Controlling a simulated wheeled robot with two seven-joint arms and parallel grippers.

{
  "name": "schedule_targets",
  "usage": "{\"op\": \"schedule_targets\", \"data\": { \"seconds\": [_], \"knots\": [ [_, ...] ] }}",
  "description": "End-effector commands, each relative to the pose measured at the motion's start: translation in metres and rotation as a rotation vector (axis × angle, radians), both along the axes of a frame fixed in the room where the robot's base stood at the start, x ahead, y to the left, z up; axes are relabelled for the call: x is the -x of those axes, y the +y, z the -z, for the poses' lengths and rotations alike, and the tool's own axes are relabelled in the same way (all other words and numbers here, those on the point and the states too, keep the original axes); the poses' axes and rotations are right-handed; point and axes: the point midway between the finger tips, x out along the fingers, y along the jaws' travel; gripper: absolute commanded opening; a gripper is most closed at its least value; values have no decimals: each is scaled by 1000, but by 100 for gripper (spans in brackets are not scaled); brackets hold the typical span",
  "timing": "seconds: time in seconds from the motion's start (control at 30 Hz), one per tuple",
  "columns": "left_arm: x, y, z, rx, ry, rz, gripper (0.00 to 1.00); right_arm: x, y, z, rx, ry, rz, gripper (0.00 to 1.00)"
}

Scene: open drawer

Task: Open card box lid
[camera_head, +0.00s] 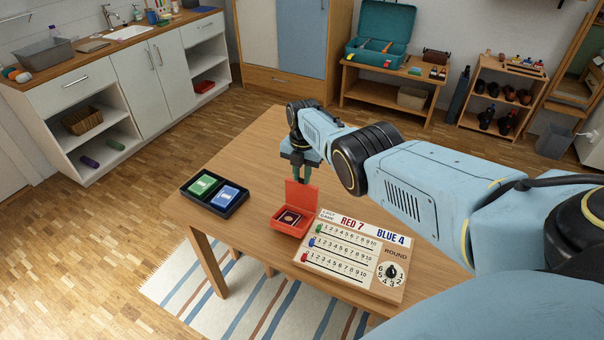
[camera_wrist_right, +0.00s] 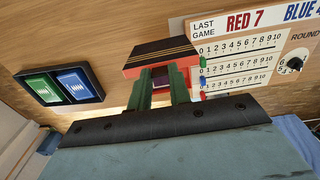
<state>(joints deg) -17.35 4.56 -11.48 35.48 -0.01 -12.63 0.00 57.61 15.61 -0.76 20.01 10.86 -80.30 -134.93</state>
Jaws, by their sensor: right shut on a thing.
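The red card box (camera_head: 289,229) stands on the wooden table, with a dark card deck (camera_head: 290,216) visible inside it. Its lid (camera_head: 301,194) is raised and stands about upright at the back of the box. My right gripper (camera_head: 300,176) reaches down from above and is shut on the lid at its upper edge. In the right wrist view the gripper's two green fingers (camera_wrist_right: 161,76) are close together at the red box (camera_wrist_right: 160,50), with striped lid edges between and beyond them. The fingers hide part of the box there. My left gripper is not in view.
A black tray (camera_head: 214,211) with a green and a blue card pack lies left of the box. A wooden score board (camera_head: 352,254) with pegs and a round dial lies close on the right. The table (camera_head: 240,165) behind the tray is clear.

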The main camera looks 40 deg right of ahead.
Motion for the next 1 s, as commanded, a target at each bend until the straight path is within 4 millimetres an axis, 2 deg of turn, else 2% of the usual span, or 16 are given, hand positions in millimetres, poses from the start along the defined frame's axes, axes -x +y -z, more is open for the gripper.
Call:
{"op": "schedule_targets", "data": {
  "seconds": [0.13,0.17,0.3,0.67,0.87,1.0],
  "knots": [
    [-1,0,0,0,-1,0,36,4,2,5,-4,11,0,0],
    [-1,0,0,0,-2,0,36,4,2,5,-4,11,0,23],
    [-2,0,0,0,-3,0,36,3,2,4,-3,9,0,41],
    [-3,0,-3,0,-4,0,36,1,1,-2,-2,3,0,42],
    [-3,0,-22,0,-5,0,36,0,-1,-28,0,1,0,42],
    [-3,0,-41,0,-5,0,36,0,-2,-61,0,1,-2,42]
  ]
}}
